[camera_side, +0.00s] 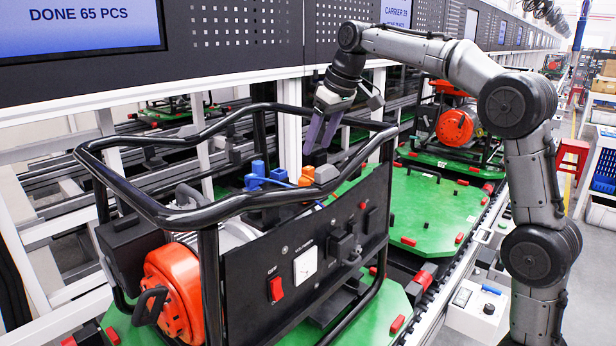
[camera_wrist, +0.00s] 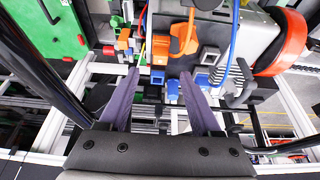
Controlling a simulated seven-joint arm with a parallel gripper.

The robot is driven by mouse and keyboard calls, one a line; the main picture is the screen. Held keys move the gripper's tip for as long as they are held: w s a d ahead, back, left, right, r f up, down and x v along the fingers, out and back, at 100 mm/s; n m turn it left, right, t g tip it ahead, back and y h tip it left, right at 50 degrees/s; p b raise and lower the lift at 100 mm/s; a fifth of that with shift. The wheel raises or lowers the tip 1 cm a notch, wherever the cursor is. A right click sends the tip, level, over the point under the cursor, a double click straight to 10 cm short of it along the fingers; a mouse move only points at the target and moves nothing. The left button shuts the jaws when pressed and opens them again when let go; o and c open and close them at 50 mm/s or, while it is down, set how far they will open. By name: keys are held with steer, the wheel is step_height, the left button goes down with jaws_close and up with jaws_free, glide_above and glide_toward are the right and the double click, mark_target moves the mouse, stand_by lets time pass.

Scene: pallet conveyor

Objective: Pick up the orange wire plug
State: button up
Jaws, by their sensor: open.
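In the wrist view several orange pieces stand close together, and an orange part (camera_wrist: 184,38) with a looped wire is ahead of my fingers; I cannot tell for certain which piece is the plug. My gripper (camera_side: 317,148) is open and empty, with its two purple-grey fingers pointing down just above the plug. In the wrist view the open fingers (camera_wrist: 160,75) lie short of the orange pieces.
Blue plugs (camera_side: 257,172) stand left of the orange one, and blue pieces (camera_wrist: 190,84) lie near my right finger. The black tubular frame (camera_side: 150,207) surrounds the generator. A second generator (camera_side: 455,127) stands farther back on a green pallet. The green pallet (camera_side: 432,208) between them is mostly clear.

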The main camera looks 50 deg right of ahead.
mark_target(309, 168)
steer(key=shift+x, duration=3.45)
steer(key=shift+c, duration=0.2)
jaws_close()
